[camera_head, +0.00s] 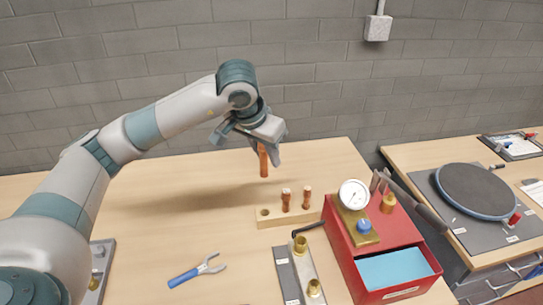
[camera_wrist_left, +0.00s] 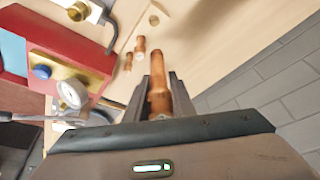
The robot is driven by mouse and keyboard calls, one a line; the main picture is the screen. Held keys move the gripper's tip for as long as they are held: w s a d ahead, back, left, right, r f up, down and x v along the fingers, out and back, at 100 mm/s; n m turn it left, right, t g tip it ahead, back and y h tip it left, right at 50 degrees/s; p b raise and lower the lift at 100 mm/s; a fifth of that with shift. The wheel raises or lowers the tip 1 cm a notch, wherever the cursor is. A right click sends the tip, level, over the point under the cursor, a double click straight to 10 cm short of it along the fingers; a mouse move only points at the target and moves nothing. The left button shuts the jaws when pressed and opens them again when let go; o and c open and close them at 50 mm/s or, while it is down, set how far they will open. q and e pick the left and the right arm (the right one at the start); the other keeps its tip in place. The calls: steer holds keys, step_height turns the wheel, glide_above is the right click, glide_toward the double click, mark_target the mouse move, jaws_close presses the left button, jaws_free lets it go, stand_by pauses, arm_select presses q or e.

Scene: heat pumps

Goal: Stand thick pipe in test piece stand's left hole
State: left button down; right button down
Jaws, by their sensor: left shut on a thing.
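My left gripper (camera_head: 270,143) is shut on a copper thick pipe (camera_head: 263,161). It holds the pipe roughly upright, above and behind the test piece stand. In the left wrist view the pipe (camera_wrist_left: 158,85) sits between the two fingers. The test piece stand (camera_head: 272,220) is a pale wooden block on the table. Its left hole (camera_head: 264,212) is empty. Two other copper pieces, one in the middle (camera_head: 286,200) and one at the right (camera_head: 306,197), stand in the block. The held pipe is clear of the stand. My right gripper is not in view.
A red box (camera_head: 368,255) with a pressure gauge (camera_head: 354,194) stands right of the stand. A grey plate with brass fittings (camera_head: 300,272) lies in front of the stand. The table left of the stand is clear.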

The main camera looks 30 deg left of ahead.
arm_select(q)
steer(key=shift+f, duration=1)
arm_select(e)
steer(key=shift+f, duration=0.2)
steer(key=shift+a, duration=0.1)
arm_select(q)
steer(key=shift+f+b, duration=0.15)
steer(key=shift+b, duration=0.25)
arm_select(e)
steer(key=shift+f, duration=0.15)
